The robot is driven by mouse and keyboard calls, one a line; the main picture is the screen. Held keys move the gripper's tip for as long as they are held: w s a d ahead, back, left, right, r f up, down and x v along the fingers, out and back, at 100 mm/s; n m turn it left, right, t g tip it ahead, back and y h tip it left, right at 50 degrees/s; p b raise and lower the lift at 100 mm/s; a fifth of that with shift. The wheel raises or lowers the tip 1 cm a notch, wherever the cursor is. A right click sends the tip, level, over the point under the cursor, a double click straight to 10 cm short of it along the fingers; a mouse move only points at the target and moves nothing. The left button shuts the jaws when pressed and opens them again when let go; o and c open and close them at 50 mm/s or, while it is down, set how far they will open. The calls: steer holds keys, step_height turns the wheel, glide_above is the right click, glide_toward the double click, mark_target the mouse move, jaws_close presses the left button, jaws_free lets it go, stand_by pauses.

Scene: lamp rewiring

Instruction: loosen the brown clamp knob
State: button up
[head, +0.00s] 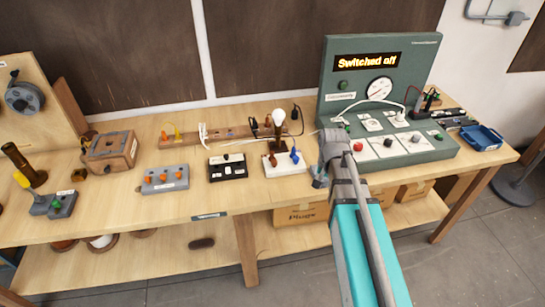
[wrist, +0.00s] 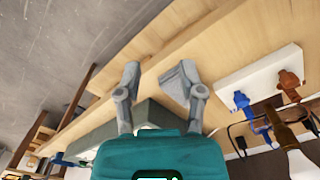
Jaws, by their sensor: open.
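The brown clamp knob (head: 272,160) stands on a white base block (head: 270,171) at the middle of the bench. A blue knob (head: 295,156) stands on the same block to its right, by a dark lamp stem with a white bulb (head: 279,117). In the wrist view the brown knob (wrist: 290,82) and the blue knob (wrist: 242,103) are at the right, outside the fingers. My gripper (wrist: 157,78) is open, with nothing between its fingers. In the head view my gripper (head: 320,174) is right of the white block, near the bench's front edge, partly hidden by my wrist.
A black block (head: 228,172) and a grey block with orange knobs (head: 165,181) stand left of the white block. A wooden rail (head: 225,132) lies behind.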

steer(key=w+a+r+m+p, duration=0.3)
steer(key=w+a+r+m, duration=0.15)
steer(key=w+a, duration=0.45)
step_height(320, 180, up, 2)
steer(key=r+m+p, duration=0.1)
steer(key=m+p, duration=0.2)
steer(key=m, duration=0.3)
glide_above(274, 160)
steer(key=shift+s+f, duration=0.15)
steer(key=shift+f, duration=0.1)
steer(key=shift+f, duration=0.15)
step_height(274, 160, down, 14)
steer(key=b, duration=1.3)
steer(key=shift+r+b, duration=0.25)
steer(key=shift+b, duration=0.1)
